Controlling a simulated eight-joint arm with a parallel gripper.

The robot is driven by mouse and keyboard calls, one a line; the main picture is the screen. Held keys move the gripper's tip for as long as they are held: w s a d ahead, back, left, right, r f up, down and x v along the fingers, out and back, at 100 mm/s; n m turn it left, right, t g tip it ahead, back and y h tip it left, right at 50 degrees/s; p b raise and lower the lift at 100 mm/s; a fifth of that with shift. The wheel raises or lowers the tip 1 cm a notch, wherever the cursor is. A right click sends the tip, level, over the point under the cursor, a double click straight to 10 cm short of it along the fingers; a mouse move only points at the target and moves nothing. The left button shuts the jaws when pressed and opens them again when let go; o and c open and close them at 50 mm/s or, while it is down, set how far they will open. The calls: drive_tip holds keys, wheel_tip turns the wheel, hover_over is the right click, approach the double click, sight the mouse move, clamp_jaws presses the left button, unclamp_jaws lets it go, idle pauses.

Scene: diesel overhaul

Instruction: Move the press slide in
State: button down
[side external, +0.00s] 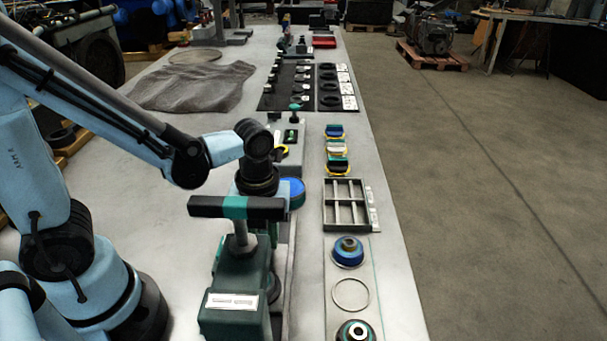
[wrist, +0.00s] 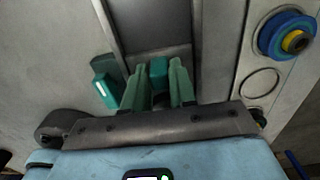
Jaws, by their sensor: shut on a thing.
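My gripper (wrist: 158,75) points down, with its two green fingers on either side of a small teal block (wrist: 159,70). It is shut on this block, which sits at the near part of a dark channel (wrist: 150,28) between two straight rails. I take the block to be the grip of the press slide; the slide's full shape is hidden. In the side external view the dark green press (side external: 235,285) stands at the near end of the bench, with a teal-banded black crossbar (side external: 236,207) on a shiny post. My wrist is behind the crossbar, and my fingertips are hidden there.
A teal piece with a white label (wrist: 104,87) lies left of the channel. The left bench has free room.

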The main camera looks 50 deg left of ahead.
drive_tip(key=shift+s+d, duration=1.3)
drive_tip(key=shift+d, duration=0.05)
drive_tip(key=c, duration=1)
unclamp_jaws()
drive_tip(key=shift+c, duration=0.2)
drive_tip(key=shift+r, duration=2.75)
drive_tip(key=shift+r, duration=0.15)
wheel_tip(320, 180, up, 4)
drive_tip(key=shift+f, duration=0.15)
drive_tip(key=shift+a, duration=0.1)
